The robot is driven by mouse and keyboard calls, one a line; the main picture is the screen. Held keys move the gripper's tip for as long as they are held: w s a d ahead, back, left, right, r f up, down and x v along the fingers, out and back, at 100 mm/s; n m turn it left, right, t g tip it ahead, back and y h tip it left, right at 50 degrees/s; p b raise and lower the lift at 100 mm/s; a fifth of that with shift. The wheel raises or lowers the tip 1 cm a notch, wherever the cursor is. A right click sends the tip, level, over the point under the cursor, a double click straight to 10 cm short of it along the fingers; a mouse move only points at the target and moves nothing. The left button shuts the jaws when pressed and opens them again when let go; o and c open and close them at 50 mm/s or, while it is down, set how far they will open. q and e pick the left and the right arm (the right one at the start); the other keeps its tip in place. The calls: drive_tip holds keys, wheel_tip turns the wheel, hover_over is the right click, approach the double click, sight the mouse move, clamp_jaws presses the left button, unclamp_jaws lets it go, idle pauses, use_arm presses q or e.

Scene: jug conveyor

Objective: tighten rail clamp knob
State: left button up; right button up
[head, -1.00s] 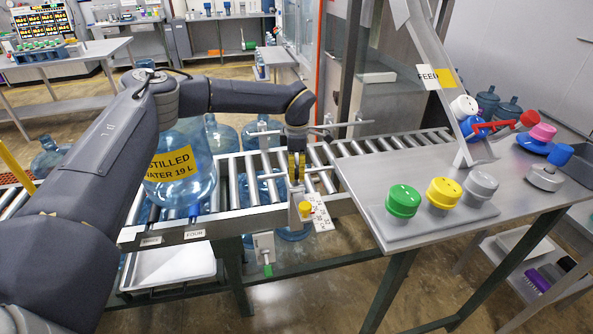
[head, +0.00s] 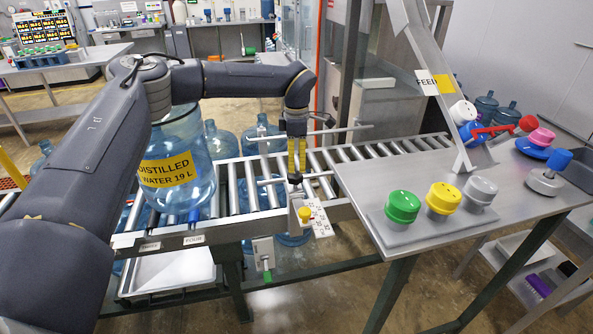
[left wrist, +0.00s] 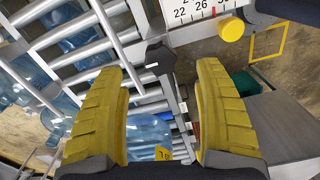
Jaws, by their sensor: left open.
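The rail clamp knob appears to be the dark, lobed knob (left wrist: 160,58) beyond and between my fingertips in the left wrist view. In the head view it is a small dark shape (head: 295,178) just below the fingers on the conveyor's near rail. My left gripper (head: 297,168) points down above it with yellow fingers. In the left wrist view the gripper (left wrist: 166,80) is open and empty, fingers either side of the knob's line. The knob looks clear of both fingers. A scale plate (left wrist: 205,12) with numbers and a yellow knob (left wrist: 231,29) sits beside it. My right gripper is not in view.
A distilled-water jug (head: 185,150) stands on the roller conveyor (head: 262,192) left of the gripper. Rail rods (head: 345,128) cross above the rollers. A metal table (head: 420,175) with green, yellow and grey caps lies to the right.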

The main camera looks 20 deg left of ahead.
sight(297, 174)
use_arm(q)
drive_tip(key=shift+r, duration=2.75)
